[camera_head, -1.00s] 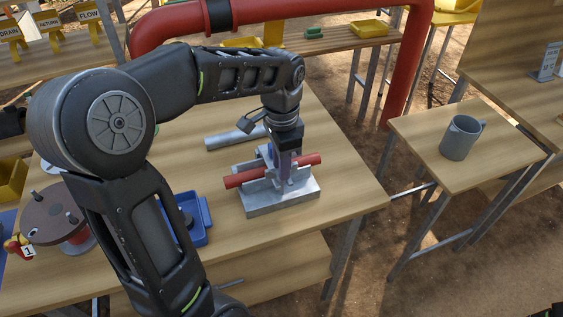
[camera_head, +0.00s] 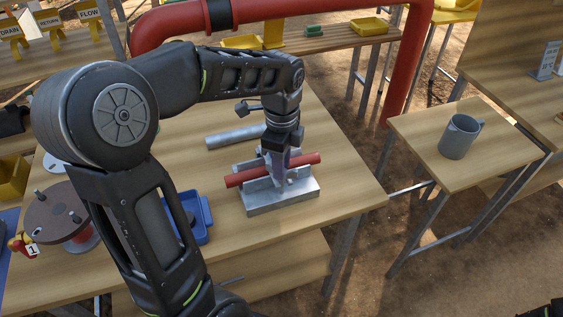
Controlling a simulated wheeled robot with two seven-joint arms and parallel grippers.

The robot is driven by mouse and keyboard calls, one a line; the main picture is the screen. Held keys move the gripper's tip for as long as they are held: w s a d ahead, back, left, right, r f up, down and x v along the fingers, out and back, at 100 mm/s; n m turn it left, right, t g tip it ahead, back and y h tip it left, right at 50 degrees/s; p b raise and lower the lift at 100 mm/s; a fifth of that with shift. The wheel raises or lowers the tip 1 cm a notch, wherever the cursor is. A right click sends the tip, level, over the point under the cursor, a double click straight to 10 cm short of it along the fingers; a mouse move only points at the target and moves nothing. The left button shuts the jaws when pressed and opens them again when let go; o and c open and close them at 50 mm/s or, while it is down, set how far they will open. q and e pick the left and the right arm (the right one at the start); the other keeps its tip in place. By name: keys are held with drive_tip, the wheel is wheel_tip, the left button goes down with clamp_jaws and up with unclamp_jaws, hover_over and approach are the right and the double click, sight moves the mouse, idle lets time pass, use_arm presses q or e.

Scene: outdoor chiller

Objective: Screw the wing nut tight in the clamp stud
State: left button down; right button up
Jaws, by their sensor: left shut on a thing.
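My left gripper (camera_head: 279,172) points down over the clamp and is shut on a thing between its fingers. The clamp has a grey metal base block (camera_head: 284,199) with upright jaws, on the wooden workbench. A red pipe (camera_head: 306,160) lies across it, tilted slightly up to the right. The wing nut and the stud are hidden by the fingers, so I cannot tell how far the nut is seated. My right gripper is not in view.
A grey tube (camera_head: 232,137) lies behind the clamp. A blue tray (camera_head: 204,229) and a brown round flange (camera_head: 54,215) stand to the left, partly behind my arm. A grey mug (camera_head: 459,136) stands on the right table. The workbench right of the clamp is clear.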

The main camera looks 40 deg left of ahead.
use_arm(q)
drive_tip(key=c, duration=1.1)
unclamp_jaws()
drive_tip(key=shift+o, duration=0.4)
